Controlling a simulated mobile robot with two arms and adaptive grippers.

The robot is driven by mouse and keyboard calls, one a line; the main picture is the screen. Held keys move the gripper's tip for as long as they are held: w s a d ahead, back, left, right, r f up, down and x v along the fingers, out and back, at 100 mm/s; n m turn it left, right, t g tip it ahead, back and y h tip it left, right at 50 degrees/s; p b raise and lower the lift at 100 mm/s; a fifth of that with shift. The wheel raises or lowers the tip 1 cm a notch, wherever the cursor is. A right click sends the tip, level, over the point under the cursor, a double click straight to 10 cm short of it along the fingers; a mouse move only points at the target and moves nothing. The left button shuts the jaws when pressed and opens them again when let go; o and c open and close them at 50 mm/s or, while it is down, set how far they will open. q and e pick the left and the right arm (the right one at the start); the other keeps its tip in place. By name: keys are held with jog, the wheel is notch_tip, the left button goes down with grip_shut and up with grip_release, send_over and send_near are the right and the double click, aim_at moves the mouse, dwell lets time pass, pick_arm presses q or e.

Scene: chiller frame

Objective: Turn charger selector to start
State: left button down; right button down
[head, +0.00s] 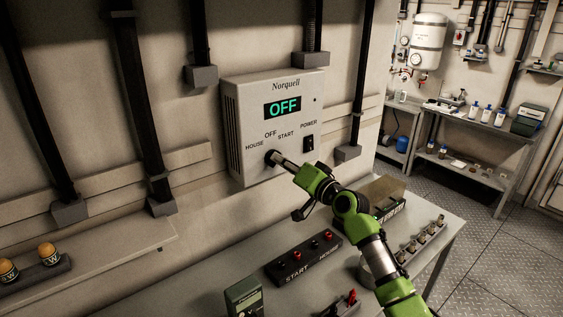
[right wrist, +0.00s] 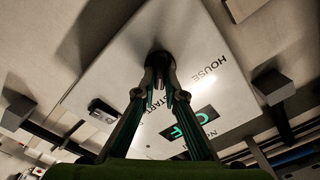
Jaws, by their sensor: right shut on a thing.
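The charger (head: 283,123) is a pale wall box marked "Norquell", with its display (head: 283,107) reading OFF in green. Its dark round selector (head: 269,157) is low on the front, below the labels HOUSE, OFF and START. My right gripper (head: 277,158) reaches it from the lower right, shut on the knob. In the right wrist view the two fingers (right wrist: 160,82) close together on the dark selector (right wrist: 159,58), with the HOUSE and START labels beside it. The fingers hide the knob's pointer, so I cannot tell its setting. My left gripper is not in view.
A black power switch (head: 308,143) is right of the selector. Below, a grey bench (head: 217,280) carries a dark START block (head: 304,258), a meter-like green device (head: 245,297) and a tray of several small parts (head: 421,243). Dark conduits (head: 138,95) run down the wall.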

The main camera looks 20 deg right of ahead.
jog(key=shift+f, duration=0.1)
jog(key=c, duration=2.1)
grip_release()
jog(key=v, duration=1.2)
